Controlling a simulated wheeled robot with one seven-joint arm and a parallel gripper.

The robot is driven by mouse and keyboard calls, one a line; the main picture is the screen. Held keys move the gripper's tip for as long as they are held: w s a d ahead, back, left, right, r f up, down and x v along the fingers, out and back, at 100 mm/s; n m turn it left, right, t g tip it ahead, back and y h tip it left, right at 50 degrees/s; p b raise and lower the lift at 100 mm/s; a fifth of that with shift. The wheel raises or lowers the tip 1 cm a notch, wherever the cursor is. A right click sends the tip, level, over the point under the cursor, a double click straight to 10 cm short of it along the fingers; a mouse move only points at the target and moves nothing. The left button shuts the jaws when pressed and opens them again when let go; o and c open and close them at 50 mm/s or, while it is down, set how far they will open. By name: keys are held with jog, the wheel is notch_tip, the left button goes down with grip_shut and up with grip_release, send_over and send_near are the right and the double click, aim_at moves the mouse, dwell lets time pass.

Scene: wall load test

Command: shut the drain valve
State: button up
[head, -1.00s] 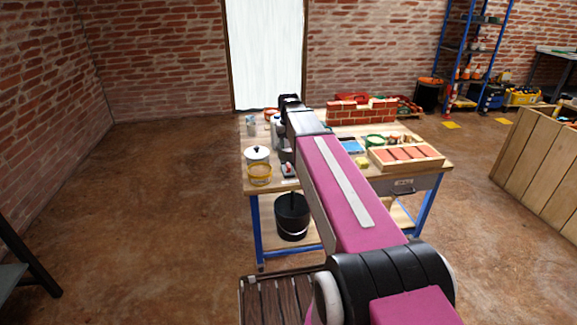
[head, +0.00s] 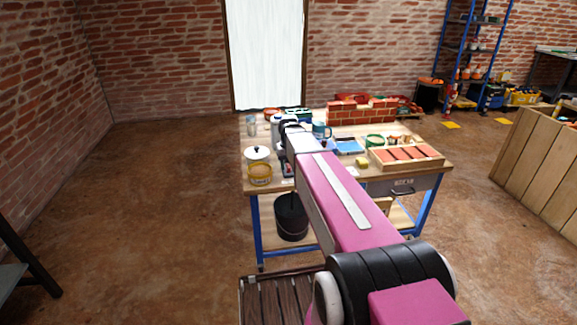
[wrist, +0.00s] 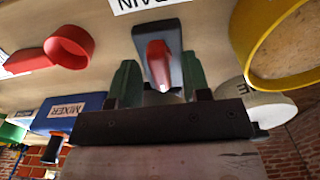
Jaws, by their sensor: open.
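The drain valve shows in the wrist view as a red lever (wrist: 158,62) on a dark grey block (wrist: 176,38). My gripper (wrist: 160,68) is open, with one green finger on each side of the lever. I cannot tell whether either finger touches it. In the head view a small dark and red piece (head: 287,169), likely the valve, sits near the table's front edge beside my arm. My gripper's fingers are hidden in the head view.
In the wrist view a yellow ring (wrist: 250,58) and a blue block labelled mixer (wrist: 85,106) flank my gripper.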

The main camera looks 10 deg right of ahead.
jog(key=shift+f, duration=0.1)
grip_shut()
jog(key=shift+m, duration=0.4)
jog(key=m, duration=0.3)
jog(key=shift+m, duration=0.4)
jog(key=m, duration=0.4)
jog(key=shift+m, duration=0.3)
jog(key=m, duration=0.8)
jog(key=shift+m, duration=0.3)
